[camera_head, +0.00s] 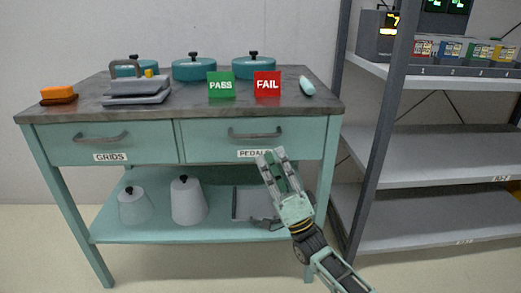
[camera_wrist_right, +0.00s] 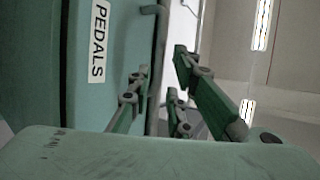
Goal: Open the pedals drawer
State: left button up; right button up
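The pedals drawer (camera_head: 300,145) is the right one of two drawers under the teal table's top and looks shut. Its grey bar handle (camera_head: 256,133) is on its front, above a white label reading PEDALS, partly covered by my gripper. In the right wrist view the label (camera_wrist_right: 98,40) shows sideways at the left, and part of the handle (camera_wrist_right: 152,9) shows at the top. My right gripper (camera_head: 270,155) is in front of the drawer, below and right of the handle. Its fingers are apart with nothing between them. My left gripper is not in view.
The GRIDS drawer (camera_head: 80,150) is to the left and looks shut. The tabletop (camera_head: 190,100) holds teal pots, a green PASS sign (camera_head: 221,84) and a red FAIL sign (camera_head: 267,84). Grey shelving (camera_head: 440,155) stands at the right. Floor in front is clear.

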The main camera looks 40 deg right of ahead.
aim_at(261, 137)
jog(key=b+x, duration=0.1)
jog(key=x, duration=0.6)
jog(key=shift+w+r, duration=0.15)
jog(key=shift+r, duration=0.05)
grip_shut()
